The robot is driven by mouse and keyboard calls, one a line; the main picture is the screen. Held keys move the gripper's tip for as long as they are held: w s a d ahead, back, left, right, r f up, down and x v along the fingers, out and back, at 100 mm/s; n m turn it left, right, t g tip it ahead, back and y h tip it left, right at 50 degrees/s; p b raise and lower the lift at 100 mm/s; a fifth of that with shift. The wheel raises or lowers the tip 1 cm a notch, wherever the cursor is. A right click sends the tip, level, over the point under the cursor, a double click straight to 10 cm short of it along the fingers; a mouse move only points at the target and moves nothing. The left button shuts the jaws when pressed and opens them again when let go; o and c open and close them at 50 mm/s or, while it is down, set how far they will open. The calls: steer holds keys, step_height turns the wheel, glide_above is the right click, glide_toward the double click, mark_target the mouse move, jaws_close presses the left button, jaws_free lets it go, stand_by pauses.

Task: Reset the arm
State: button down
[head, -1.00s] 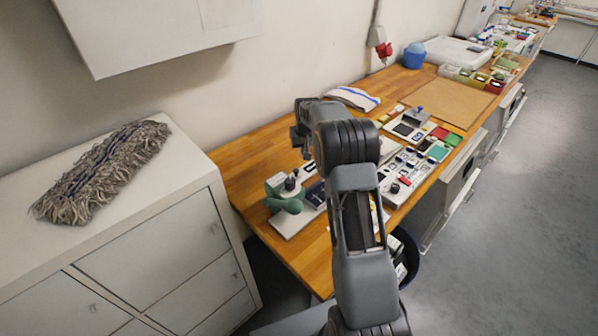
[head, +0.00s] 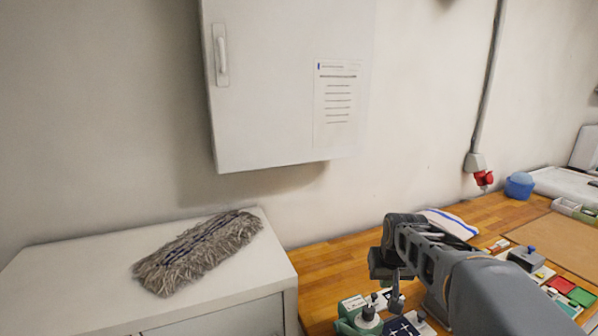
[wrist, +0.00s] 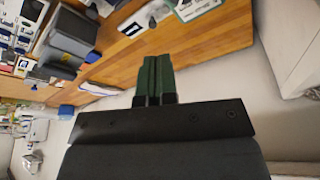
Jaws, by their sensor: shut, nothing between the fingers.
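My gripper (wrist: 153,72) shows in the wrist view with its two green fingers together, nothing held between them. It is over the wooden bench (wrist: 195,52), apart from the things on it. In the head view my arm reaches in from the lower right, bent over the bench (head: 325,265). The fingertips cannot be made out clearly there.
A grey mop head (head: 198,252) lies on the white cabinet (head: 75,270) at left. A white wall cabinet (head: 270,100) hangs above. A green and white device (head: 350,312) stands near my arm. A folded striped cloth (head: 450,224) lies behind it.

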steer(key=s+a, duration=0.2)
steer(key=s, duration=0.6)
steer(key=s+a+f+t, duration=0.1)
steer(key=s, duration=0.8)
steer(key=shift+a+n, duration=0.4)
steer(key=shift+s+a, duration=0.1)
